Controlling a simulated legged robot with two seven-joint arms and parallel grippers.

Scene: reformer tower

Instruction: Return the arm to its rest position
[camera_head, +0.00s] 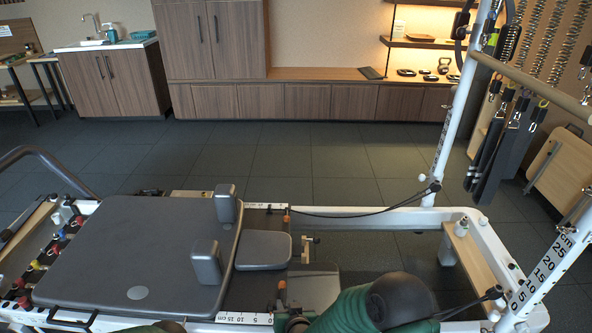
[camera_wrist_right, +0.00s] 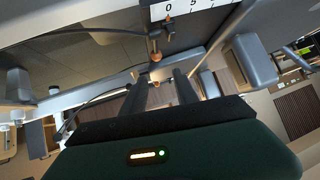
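My right arm (camera_head: 350,312), in green with a dark rounded joint, reaches in from the bottom of the head view over the near rail of the reformer. In the right wrist view my right gripper (camera_wrist_right: 160,80) shows two dark fingers standing apart with nothing held between them. An orange-tipped post (camera_wrist_right: 156,84) shows in the gap beyond the fingers; I cannot tell how far off it is. A small dark and green piece at the bottom edge of the head view seems part of my left arm. My left gripper is not visible.
The reformer's padded carriage (camera_head: 140,250) with two upright shoulder rests (camera_head: 207,262) lies to the left. A white upright post (camera_head: 545,270) and the wooden foot platform (camera_head: 475,258) stand to the right. A black rope crosses the frame. Open floor (camera_head: 280,165) lies behind.

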